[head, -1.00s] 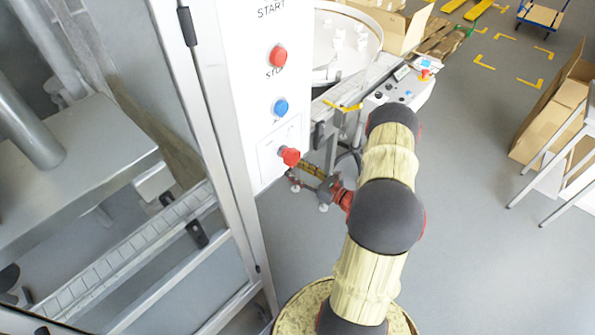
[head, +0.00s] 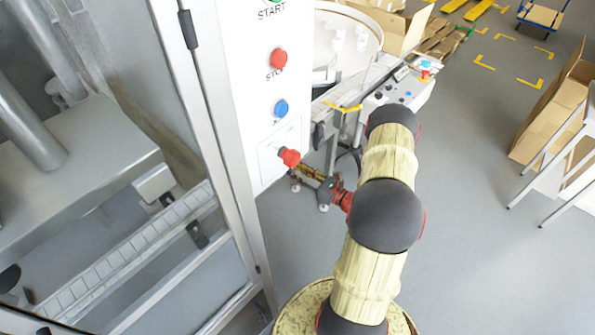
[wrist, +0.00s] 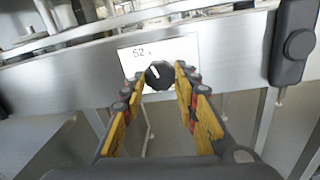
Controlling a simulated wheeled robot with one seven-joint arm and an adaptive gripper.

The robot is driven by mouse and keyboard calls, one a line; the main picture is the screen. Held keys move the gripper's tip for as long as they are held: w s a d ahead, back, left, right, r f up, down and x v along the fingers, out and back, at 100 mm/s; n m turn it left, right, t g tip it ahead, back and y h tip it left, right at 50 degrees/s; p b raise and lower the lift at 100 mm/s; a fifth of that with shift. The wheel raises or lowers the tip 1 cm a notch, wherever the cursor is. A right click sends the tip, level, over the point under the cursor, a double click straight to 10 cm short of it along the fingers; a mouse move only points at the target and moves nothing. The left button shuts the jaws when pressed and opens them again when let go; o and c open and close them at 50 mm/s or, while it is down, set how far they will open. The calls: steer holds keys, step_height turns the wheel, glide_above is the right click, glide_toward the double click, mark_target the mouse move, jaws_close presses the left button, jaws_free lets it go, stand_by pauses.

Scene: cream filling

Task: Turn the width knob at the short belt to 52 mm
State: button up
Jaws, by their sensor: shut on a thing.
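The black width knob (wrist: 159,76), with a white pointer line, sits on the metal side rail of the short belt, in front of a white plate (wrist: 124,60) that reads 52. In the wrist view my gripper (wrist: 160,77) has its yellow-padded fingers on either side of the knob, shut on it. The pointer leans up and to the left, towards the reading. In the head view my gripper (head: 308,173) is low beside the white control cabinet, and the knob cannot be made out there.
A black fitting (wrist: 293,45) is on the rail's right. Open floor (head: 470,190) lies to the right.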

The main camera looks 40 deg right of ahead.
steer(key=o, duration=1.1)
steer(key=shift+o, duration=0.3)
steer(key=s+d, duration=0.2)
steer(key=s, duration=1)
